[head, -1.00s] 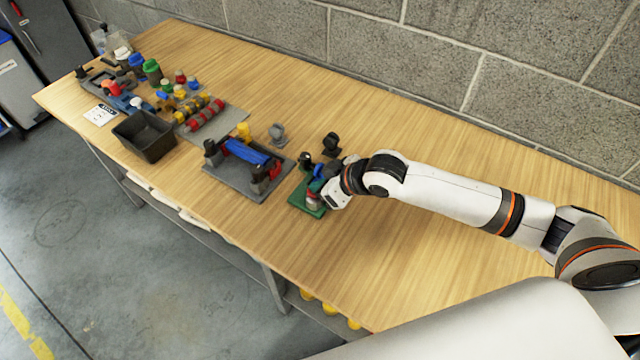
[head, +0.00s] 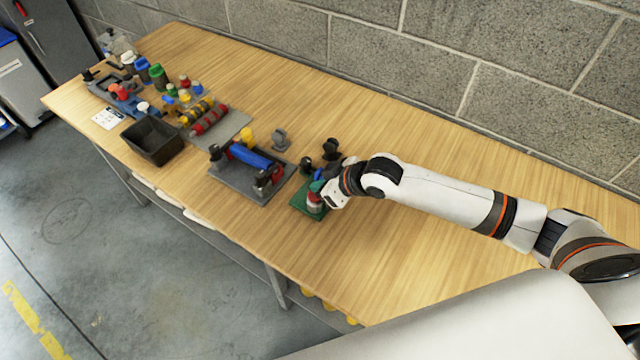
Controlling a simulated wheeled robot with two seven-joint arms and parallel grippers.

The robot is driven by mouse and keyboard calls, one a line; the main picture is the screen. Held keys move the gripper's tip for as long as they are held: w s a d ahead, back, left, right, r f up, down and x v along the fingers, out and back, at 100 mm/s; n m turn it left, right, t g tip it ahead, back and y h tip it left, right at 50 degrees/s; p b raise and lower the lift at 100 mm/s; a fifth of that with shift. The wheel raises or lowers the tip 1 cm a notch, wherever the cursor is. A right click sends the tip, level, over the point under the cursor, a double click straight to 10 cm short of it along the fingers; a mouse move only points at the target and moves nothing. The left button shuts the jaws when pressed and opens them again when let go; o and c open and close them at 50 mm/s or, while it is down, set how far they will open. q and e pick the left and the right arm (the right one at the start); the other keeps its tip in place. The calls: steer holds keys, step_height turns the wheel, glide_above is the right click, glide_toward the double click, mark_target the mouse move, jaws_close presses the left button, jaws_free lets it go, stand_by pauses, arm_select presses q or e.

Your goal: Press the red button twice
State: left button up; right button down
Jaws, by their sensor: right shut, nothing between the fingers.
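A small round piece with a red top and a pale lower part, which looks like the red button (head: 314,198), sits on a green pad (head: 300,210) near the front edge of the table. My right gripper (head: 326,198) is shut and empty, right beside the red piece at its right side. Its fingertips are small and partly hidden, so I cannot tell whether they touch the button. A small blue part (head: 317,174) shows behind the gripper. My left gripper is not in view.
A grey pad with a blue cylinder (head: 255,158) lies left of the green pad. Black knobs (head: 331,147) stand behind it. A black bin (head: 153,140) and several coloured parts are farther left. The table is clear at the right, below my arm.

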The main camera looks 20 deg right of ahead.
arm_select(q)
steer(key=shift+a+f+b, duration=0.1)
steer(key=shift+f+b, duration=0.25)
steer(key=shift+b, duration=0.65)
arm_select(e)
steer(key=v, duration=1)
steer(key=shift+r, duration=0.3)
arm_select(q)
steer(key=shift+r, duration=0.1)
arm_select(e)
steer(key=shift+a+r, duration=0.1)
arm_select(q)
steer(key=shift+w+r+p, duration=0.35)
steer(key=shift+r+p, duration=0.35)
steer(key=shift+p, duration=0.1)
arm_select(e)
steer(key=shift+w+d+r, duration=0.25)
steer(key=shift+d+r, duration=0.25)
steer(key=shift+r, duration=0.15)
